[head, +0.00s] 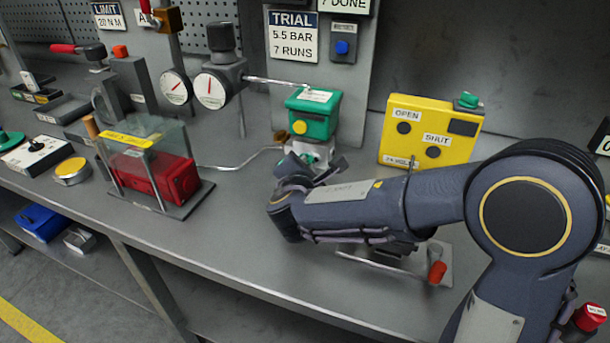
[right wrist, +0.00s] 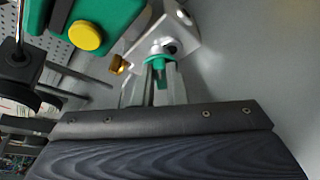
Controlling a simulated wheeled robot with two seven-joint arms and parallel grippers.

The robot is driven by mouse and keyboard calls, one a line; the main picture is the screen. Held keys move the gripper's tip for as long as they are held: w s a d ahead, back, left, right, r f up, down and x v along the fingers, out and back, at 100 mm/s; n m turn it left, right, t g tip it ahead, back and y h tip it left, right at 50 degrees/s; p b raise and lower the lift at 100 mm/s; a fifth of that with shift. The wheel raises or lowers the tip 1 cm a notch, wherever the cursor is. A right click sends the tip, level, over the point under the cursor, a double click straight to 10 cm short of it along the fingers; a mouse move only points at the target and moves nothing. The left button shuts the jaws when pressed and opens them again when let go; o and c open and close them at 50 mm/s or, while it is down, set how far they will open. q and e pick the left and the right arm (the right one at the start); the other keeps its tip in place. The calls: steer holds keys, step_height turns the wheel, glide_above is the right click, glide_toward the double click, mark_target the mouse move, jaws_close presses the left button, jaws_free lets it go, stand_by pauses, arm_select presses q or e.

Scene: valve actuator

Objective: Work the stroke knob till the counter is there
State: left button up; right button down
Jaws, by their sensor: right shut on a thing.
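A green actuator box (head: 314,112) with a yellow button stands at the back of the bench on a metal valve body (head: 318,153). In the right wrist view a small green knob (right wrist: 158,61) sits on the metal bracket below that box. My right gripper (right wrist: 155,82) is shut on the green knob. A sign marked TRIAL, 5.5 BAR, 7 RUNS (head: 292,38) hangs behind. I cannot tell for sure which thing is the counter. My left gripper is not in view.
A yellow box (head: 427,132) marked OPEN and SHUT stands right of the actuator. A red block under a clear guard (head: 153,160) stands left. Gauges (head: 210,91) hang on a bracket above. The bench front (head: 250,230) between guard and my arm is clear.

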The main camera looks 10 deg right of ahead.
steer(key=c, duration=1.5)
jaws_free()
steer(key=shift+o, duration=0.2)
steer(key=v, duration=0.7)
steer(key=shift+s+a+r, duration=0.1)
steer(key=shift+s+a, duration=0.05)
steer(key=shift+s, duration=0.25)
steer(key=shift+c, duration=0.4)
